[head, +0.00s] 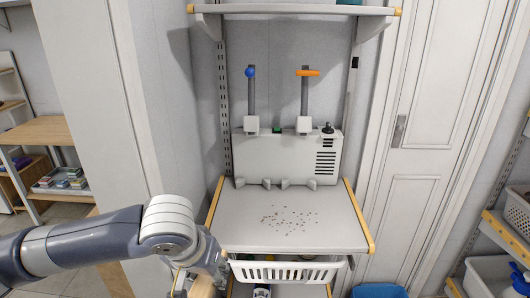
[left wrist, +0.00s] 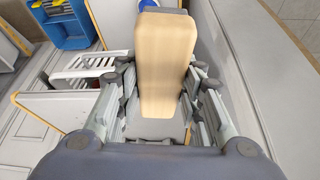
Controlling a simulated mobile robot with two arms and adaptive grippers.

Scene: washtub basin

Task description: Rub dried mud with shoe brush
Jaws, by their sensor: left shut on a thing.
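Dried mud (head: 290,218) shows as scattered dark specks on the middle of the white shelf top (head: 236,237). The shoe brush (left wrist: 165,60) has a pale wooden back, which faces the camera in the left wrist view; its bristles are hidden. My left gripper (left wrist: 161,85) is shut on the brush, with a finger on each side of it. In the head view the left gripper (head: 192,283) is low at the bottom edge, in front and to the left of the shelf, apart from the mud. It is partly cut off there. My right gripper is not in view.
A grey-white unit (head: 286,155) with two upright posts stands at the shelf's back. A white slotted basket (head: 284,271) is below its front edge. A blue tub (head: 380,291) stands on the floor at right. A grey-white wall panel (head: 170,100) rises at left.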

